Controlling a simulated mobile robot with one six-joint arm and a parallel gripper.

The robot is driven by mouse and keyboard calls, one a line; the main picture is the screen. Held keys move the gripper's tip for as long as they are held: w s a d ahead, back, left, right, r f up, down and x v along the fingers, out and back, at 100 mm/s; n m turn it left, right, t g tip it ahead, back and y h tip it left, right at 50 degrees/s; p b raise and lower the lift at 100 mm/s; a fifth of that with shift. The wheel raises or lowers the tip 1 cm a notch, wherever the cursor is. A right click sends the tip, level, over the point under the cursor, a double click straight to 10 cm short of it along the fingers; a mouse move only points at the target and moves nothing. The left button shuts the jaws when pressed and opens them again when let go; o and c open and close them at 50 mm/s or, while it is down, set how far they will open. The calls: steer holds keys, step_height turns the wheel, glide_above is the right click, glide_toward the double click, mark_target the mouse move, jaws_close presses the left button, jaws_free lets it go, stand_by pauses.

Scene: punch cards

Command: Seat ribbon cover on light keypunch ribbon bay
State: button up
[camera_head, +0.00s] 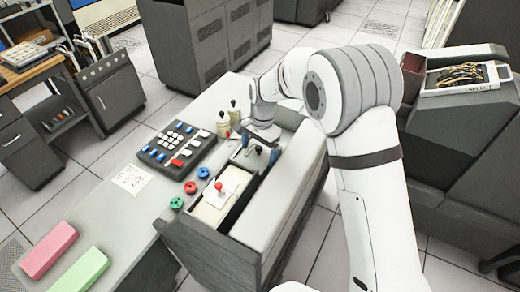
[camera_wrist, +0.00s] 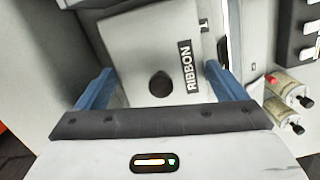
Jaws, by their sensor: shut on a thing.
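My gripper (camera_head: 260,152) is over the light keypunch (camera_head: 277,195), its two blue fingers pointing down at the machine's top. In the wrist view my gripper (camera_wrist: 160,70) is shut on the ribbon cover (camera_wrist: 135,45), a light grey plate with a black round knob and a black RIBBON label. One blue finger is at each side of the plate. The knob sits between the fingers, nearer the palm. The ribbon bay under the gripper is mostly hidden; I cannot tell whether the cover touches it.
A dark keypad (camera_head: 178,142) and a paper note (camera_head: 132,179) lie left of the gripper. Ink bottles (camera_head: 223,124) stand close beside it. Green (camera_head: 176,203), red (camera_head: 190,187) and blue (camera_head: 203,173) spools lie nearby. Pink (camera_head: 48,250) and green (camera_head: 82,270) blocks are at lower left.

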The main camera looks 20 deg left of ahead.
mark_target(259, 148)
steer(key=shift+f, duration=0.15)
stand_by(0.5)
steer(key=o, duration=0.7)
steer(key=shift+o, duration=0.2)
steer(key=shift+r+p, duration=2.6)
steer(key=shift+r, duration=1.95)
